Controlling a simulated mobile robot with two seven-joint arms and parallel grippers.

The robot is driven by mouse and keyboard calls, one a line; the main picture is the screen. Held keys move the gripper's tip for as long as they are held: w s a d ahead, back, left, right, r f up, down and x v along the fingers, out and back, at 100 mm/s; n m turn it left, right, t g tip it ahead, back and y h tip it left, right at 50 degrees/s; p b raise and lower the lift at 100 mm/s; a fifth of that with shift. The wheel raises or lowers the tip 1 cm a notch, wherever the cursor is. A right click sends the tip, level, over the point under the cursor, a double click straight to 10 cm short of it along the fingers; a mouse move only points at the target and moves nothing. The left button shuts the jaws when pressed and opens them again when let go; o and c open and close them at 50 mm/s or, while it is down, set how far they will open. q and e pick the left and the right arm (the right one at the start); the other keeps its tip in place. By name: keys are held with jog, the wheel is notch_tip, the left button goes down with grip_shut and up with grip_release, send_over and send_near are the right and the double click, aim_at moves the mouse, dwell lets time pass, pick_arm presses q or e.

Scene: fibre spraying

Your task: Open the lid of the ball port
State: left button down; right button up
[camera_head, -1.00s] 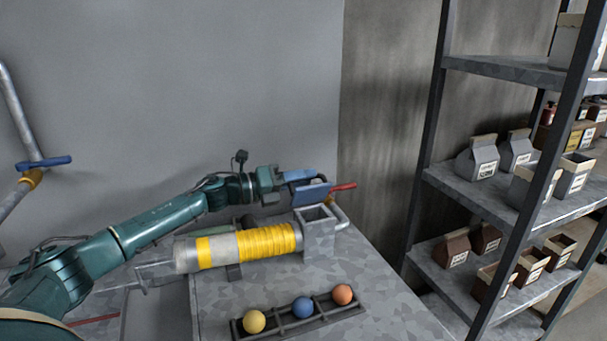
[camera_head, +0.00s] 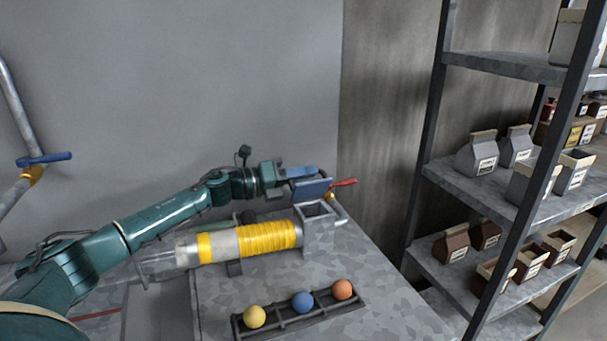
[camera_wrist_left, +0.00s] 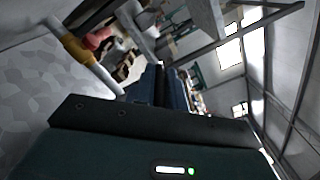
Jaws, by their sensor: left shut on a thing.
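The ball port (camera_head: 319,232) is a grey square box at the right end of a yellow-wrapped cylinder (camera_head: 262,239). Its top is open and its blue lid (camera_head: 311,188) stands tilted up at the back edge. My left gripper (camera_head: 297,173) is behind and above the port, at the lid, and is shut on it. In the left wrist view the blue fingers (camera_wrist_left: 168,88) show together, and the lid cannot be made out clearly. My right gripper is not in view.
A rack (camera_head: 301,318) in front holds a yellow ball (camera_head: 255,316), a blue ball (camera_head: 302,303) and an orange ball (camera_head: 342,289). A red-handled valve (camera_head: 343,183) is right of the lid. Shelves (camera_head: 500,197) with cartons stand at the right.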

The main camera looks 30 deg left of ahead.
pick_arm(q)
jog(key=n, duration=0.1)
jog(key=a+n+p, duration=0.1)
jog(key=w+n, duration=0.1)
jog(key=n, duration=0.1)
jog(key=shift+w+a+f+p, duration=0.1)
jog(key=shift+a+f+p, duration=0.15)
jog(key=shift+f+p, duration=0.15)
jog(key=c, duration=1.5)
grip_release()
jog(key=shift+a, duration=0.1)
